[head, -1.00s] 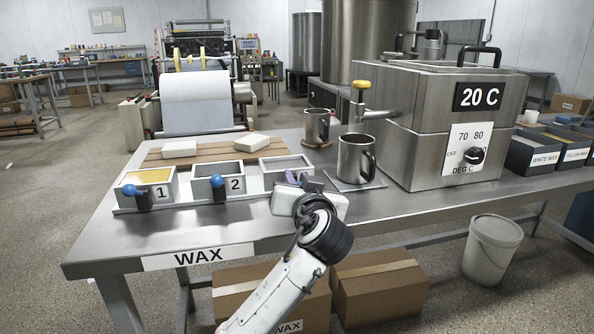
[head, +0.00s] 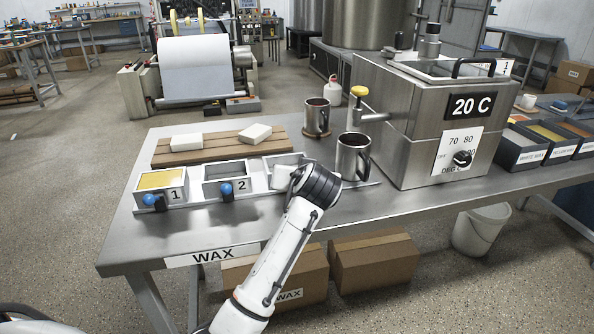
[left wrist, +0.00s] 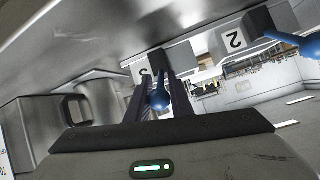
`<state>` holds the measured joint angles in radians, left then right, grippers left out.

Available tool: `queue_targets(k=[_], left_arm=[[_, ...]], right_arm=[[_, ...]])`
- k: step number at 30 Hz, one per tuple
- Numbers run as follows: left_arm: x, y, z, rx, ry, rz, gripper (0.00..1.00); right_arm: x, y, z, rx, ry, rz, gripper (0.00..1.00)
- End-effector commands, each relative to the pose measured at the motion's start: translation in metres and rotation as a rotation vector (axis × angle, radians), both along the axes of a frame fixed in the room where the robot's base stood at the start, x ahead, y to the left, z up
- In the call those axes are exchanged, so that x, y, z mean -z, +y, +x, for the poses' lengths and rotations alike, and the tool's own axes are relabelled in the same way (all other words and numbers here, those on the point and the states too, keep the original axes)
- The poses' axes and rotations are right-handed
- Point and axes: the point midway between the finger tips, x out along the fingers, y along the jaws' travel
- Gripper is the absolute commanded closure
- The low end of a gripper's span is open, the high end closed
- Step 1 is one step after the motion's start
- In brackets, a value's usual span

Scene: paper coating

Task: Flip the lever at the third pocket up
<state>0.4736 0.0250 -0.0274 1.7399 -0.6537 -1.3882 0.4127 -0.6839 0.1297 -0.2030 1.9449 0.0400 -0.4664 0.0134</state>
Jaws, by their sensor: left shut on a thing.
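A three-pocket wax holder stands at the front of the steel table, with pocket 1 (head: 163,181) yellow inside and pocket 2 (head: 228,172) grey. The third pocket (head: 284,172) is partly hidden behind my left wrist. Blue-knobbed levers show at pocket 1 (head: 150,199) and pocket 2 (head: 226,187). The third pocket's blue lever (left wrist: 160,97) shows only in the left wrist view, below the upside-down 3 label (left wrist: 144,73). My left gripper (left wrist: 160,90) is shut on this lever, its dark fingers on either side of the knob. The head view hides its fingertips. My right gripper is out of view.
Two metal mugs (head: 353,157) (head: 316,118) stand right of and behind the third pocket. A steel heater box (head: 415,135) with a 20 C display stands further right. A wooden board (head: 215,148) with two white blocks lies behind the pockets.

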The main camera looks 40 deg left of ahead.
Motion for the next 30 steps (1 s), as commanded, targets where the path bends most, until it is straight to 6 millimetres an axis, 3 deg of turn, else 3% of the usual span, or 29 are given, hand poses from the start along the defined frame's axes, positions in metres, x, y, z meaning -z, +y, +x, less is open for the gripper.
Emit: queue_targets(k=[8,9,12,23,30], left_arm=[[0.0,0.0,0.0,-0.001,0.0,-0.002,1.0],[0.0,0.0,0.0,-0.001,0.0,-0.002,0.78],[-0.001,0.001,0.0,-0.001,-0.001,-0.001,0.62],[-0.004,-0.003,-0.002,0.0,-0.004,0.0,0.62],[-0.023,-0.028,-0.027,0.002,-0.005,-0.003,0.62]], right_arm=[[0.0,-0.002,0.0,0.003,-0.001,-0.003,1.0],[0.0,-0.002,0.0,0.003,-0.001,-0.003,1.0],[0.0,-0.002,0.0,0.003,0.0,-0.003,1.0],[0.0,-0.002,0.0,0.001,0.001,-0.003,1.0],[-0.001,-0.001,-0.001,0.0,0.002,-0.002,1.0]])
